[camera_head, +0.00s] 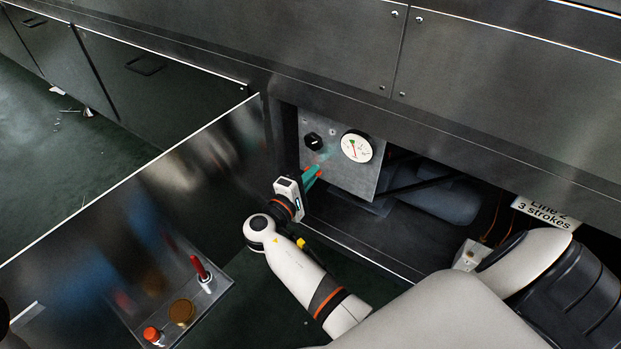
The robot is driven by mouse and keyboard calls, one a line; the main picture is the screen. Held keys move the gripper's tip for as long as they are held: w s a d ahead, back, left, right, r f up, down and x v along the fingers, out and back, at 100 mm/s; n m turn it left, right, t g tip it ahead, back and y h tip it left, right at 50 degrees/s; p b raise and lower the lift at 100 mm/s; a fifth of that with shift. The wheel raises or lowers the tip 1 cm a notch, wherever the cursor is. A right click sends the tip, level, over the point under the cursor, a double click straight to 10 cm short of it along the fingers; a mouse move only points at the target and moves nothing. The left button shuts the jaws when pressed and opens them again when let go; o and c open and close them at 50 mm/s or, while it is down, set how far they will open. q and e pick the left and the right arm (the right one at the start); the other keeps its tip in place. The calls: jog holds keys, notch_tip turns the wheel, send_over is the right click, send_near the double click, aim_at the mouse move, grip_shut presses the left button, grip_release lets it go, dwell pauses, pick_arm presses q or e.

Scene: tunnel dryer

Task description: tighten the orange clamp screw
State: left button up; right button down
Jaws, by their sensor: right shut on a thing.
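A grey panel (346,176) sits in the recess under the dryer and carries a round white gauge (356,146) and a black knob (313,141). My right gripper (314,174) is at the panel's lower left with its teal fingers shut. A small orange part, which looks like the orange clamp screw (320,173), shows at the fingertips. The fingers hide most of it, so I cannot tell how far in it sits. My left gripper is not in view.
An open metal door (110,215) stands left of my right arm. Its shelf (222,286) holds a red-handled tool (199,266), a brass disc (182,312) and an orange-capped item (152,334). A sign (545,209) reads "Line 2, 3 strokes". A grey cylinder (440,196) lies right of the panel.

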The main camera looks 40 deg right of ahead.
jog(key=shift+f+m+b, duration=0.1)
jog(key=shift+m+b, duration=0.25)
jog(key=shift+m, duration=0.55)
jog(key=c, duration=1.5)
grip_release()
jog(key=shift+c, duration=0.2)
